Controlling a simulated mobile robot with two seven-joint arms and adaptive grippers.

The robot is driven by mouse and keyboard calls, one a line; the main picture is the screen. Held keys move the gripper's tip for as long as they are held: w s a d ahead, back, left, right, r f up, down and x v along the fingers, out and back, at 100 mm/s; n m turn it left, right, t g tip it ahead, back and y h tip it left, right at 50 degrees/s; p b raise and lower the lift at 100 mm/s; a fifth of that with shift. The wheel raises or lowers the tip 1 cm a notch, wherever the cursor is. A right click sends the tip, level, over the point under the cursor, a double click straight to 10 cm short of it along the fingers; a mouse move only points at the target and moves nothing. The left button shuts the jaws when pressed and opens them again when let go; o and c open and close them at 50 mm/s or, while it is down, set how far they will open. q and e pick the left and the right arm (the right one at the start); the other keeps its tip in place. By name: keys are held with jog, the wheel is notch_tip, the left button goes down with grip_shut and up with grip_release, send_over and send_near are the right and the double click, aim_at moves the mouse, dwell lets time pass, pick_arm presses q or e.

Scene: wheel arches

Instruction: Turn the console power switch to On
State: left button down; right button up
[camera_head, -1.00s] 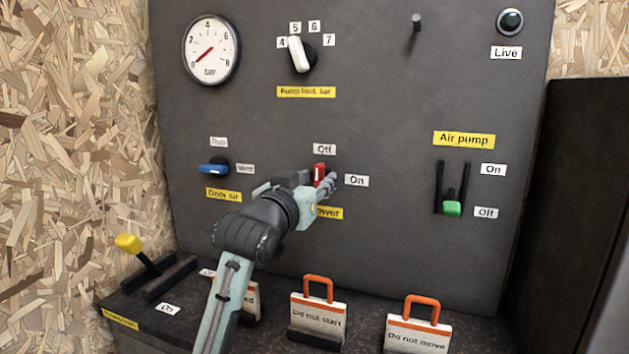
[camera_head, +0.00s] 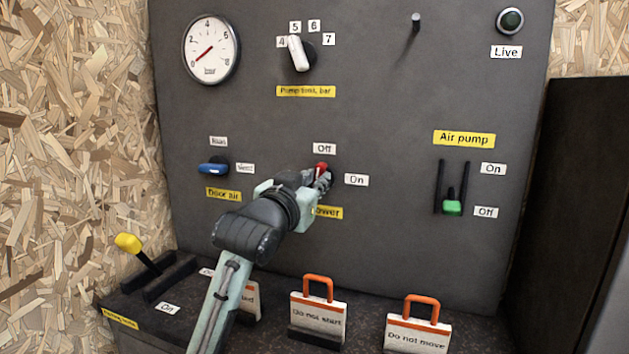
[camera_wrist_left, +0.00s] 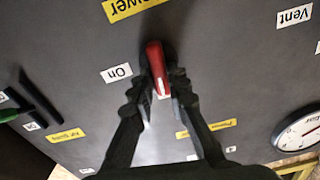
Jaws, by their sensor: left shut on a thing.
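The red power switch handle (camera_head: 321,167) is on the grey console panel, between an "Off" label (camera_head: 324,149) above and an "On" label (camera_head: 356,180) to its right. My left gripper (camera_head: 323,180) is at the switch, shut on the red handle. The left wrist view shows the red handle (camera_wrist_left: 155,68) between the two dark fingers, with the "On" label (camera_wrist_left: 117,73) to its left. In the head view the gripper hides the lower part of the handle and part of the yellow "Power" label (camera_head: 329,212). My right gripper is not in view.
A blue door air lever (camera_head: 213,169) is left of the gripper. The green air pump slider (camera_head: 452,208) is at the right, near its "Off" label. Hanging tags "Do not start" (camera_head: 318,318) and "Do not move" (camera_head: 417,333) stand on the ledge below.

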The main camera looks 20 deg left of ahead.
pick_arm(q)
jog(key=shift+d+f+m, duration=0.1)
jog(key=shift+f+m, duration=0.05)
jog(key=shift+m, duration=2.6)
jog(key=shift+d+f+m, duration=0.15)
jog(key=shift+m, duration=2.55)
jog(key=shift+d+f+m, duration=0.1)
jog(key=shift+f+m, duration=0.05)
jog(key=shift+m, duration=2.6)
jog(key=c, duration=1.5)
grip_release()
jog(key=shift+s+a, duration=0.15)
jog(key=shift+s, duration=3.65)
